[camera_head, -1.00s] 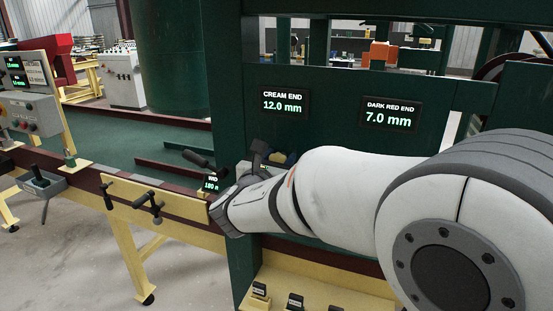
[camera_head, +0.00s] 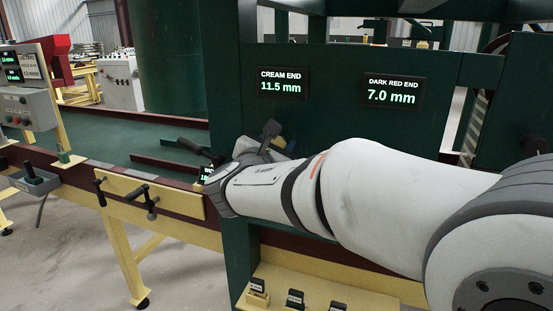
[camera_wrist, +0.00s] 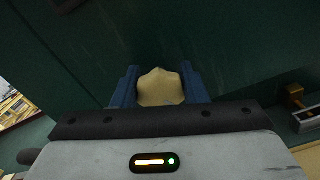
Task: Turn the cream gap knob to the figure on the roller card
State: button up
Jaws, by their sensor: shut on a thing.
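The cream gap knob (camera_wrist: 160,88) sits between the blue fingers of my gripper (camera_wrist: 160,80) in the wrist view, and the fingers are shut on its two sides. In the head view my gripper (camera_head: 271,131) is mostly hidden behind my wrist, at the dark green frame; the knob is hidden there. The cream end display (camera_head: 282,84) reads 11.5 mm. A pale card (camera_head: 31,66) on the panel at far left may be the roller card; its writing is too small to read.
The dark red end display (camera_head: 391,91) reads 7.0 mm. A green post (camera_head: 226,100) stands left of my wrist. Black handles (camera_head: 142,193) project from the yellow rail. Small labelled blocks (camera_head: 295,299) stand on the yellow ledge below my arm.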

jog(key=m+b, duration=0.2)
jog(key=b, duration=0.1)
jog(key=f+m+b, duration=0.1)
jog(key=b, duration=0.2)
jog(key=shift+d+m, duration=0.1)
jog(key=shift+m, duration=0.3)
jog(key=m+b, duration=0.3)
jog(key=b, duration=0.2)
jog(key=shift+m+b, duration=0.3)
jog(key=shift+b, duration=0.1)
jog(key=m+b, duration=0.3)
jog(key=b, duration=0.2)
jog(key=shift+d+f+m, duration=0.1)
jog(key=shift+m, duration=0.3)
jog(key=m+b, duration=0.3)
jog(key=b, duration=0.2)
jog(key=shift+f+m, duration=0.1)
jog(key=shift+m, duration=0.2)
jog(key=m+b, duration=0.6)
jog(key=shift+f, duration=0.1)
jog(key=m+b, duration=0.4)
jog(key=m, duration=0.1)
jog(key=shift+a+m, duration=0.2)
jog(key=shift+m, duration=0.1)
jog(key=o, duration=1)
jog(key=shift+r, duration=0.2)
jog(key=shift+c, duration=0.2)
